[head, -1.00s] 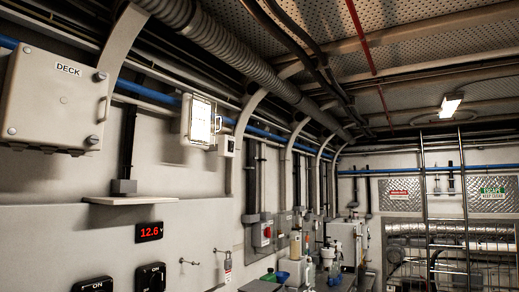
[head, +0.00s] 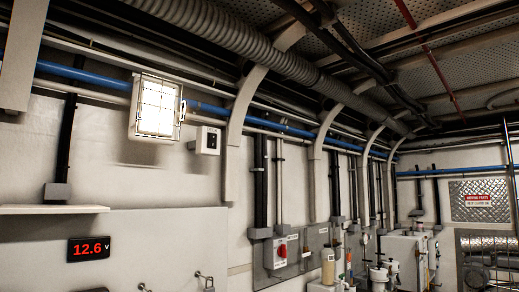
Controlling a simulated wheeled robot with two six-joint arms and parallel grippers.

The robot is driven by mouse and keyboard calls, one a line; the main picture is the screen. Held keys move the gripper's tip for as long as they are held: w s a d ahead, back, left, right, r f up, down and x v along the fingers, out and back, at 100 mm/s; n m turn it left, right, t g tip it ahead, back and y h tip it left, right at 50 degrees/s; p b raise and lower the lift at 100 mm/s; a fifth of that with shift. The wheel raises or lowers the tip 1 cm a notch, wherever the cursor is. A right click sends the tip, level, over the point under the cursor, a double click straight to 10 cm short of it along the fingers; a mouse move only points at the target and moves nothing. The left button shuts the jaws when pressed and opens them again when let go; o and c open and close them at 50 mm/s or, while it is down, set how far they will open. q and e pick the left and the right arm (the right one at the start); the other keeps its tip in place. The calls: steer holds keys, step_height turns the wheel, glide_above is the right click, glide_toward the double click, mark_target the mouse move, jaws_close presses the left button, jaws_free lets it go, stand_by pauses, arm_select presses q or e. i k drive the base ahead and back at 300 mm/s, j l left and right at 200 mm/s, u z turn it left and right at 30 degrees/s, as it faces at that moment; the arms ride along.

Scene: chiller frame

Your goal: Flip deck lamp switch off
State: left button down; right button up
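No switch labelled as the deck lamp switch can be read here. A lit, caged rectangular lamp (head: 157,107) is on the wall at the upper left and glows bright white. A small white box (head: 205,140) with a dark front panel is mounted just right of it; I cannot tell what it is. A red rotary knob (head: 281,251) sits on a pale box lower on the wall. Neither of my grippers is in view.
A red 12.6 V display (head: 88,249) is on the lower left wall, below a small shelf (head: 50,209). Blue pipe (head: 230,113) runs along the wall. Pumps and bottles (head: 385,270) crowd the lower right. Ribbed ducting (head: 220,30) passes overhead.

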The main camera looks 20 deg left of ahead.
mark_target(212, 142)
steer(key=i+z, duration=0.15)
steer(key=i, duration=0.7)
steer(key=j, duration=0.1)
